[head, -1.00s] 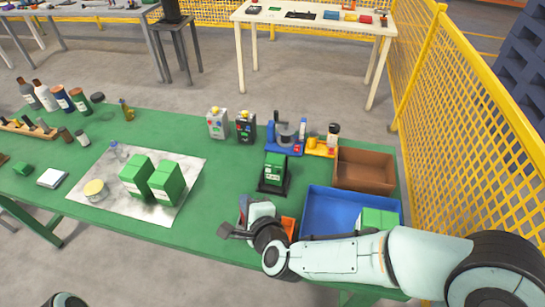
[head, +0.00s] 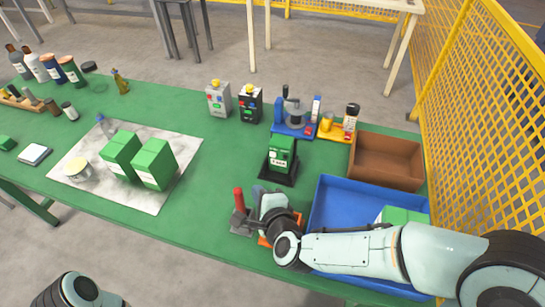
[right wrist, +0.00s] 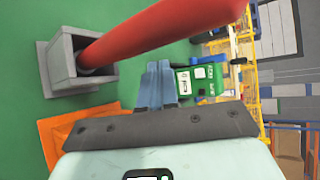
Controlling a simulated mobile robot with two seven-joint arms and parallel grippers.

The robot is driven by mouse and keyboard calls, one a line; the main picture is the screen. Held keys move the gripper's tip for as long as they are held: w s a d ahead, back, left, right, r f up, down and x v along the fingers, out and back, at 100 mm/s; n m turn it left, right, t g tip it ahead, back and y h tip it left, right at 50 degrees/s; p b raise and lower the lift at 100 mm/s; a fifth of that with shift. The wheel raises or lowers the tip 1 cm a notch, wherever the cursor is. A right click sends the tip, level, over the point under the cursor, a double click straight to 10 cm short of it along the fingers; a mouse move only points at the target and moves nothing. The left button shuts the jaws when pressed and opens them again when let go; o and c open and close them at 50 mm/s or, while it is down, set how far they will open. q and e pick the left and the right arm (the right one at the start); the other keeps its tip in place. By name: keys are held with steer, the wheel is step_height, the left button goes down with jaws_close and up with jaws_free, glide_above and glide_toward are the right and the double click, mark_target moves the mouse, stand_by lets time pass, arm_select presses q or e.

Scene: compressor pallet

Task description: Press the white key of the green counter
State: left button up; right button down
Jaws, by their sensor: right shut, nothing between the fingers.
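The green counter (head: 281,155) stands upright on a dark base on the green table, behind my right gripper in the head view. In the right wrist view the green counter (right wrist: 184,84) is just beyond the fingertips, with its white key (right wrist: 200,72) and a small display on its face. My right gripper (head: 263,190) is shut and empty, low over the table on the near side of the counter. Its two blue-grey fingers (right wrist: 158,68) lie together, apart from the key as far as I can tell. My left gripper is out of view.
A red rod (head: 239,198) in a grey holder stands close left of my right gripper. An orange piece (right wrist: 70,130) lies below it. A blue bin (head: 335,195) and brown bin (head: 388,161) are on the right. Two boxy devices (head: 219,98) stand behind.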

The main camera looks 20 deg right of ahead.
mark_target(273, 154)
steer(key=w+d, duration=0.1)
steer(key=w, duration=0.1)
steer(key=w+d+b, duration=0.1)
steer(key=w, duration=0.1)
steer(key=w+d, duration=0.2)
steer(key=shift+w+d, duration=0.1)
steer(key=shift+w+d+b, duration=0.4)
steer(key=shift+w, duration=0.2)
stand_by(1.9)
steer(key=shift+w+d, duration=0.25)
steer(key=shift+w, duration=0.1)
steer(key=shift+w+d+b, duration=0.25)
steer(key=shift+w+b, duration=0.1)
stand_by(0.8)
steer(key=shift+s, duration=0.1)
steer(key=shift+s+a, duration=0.45)
steer(key=shift+s, duration=0.15)
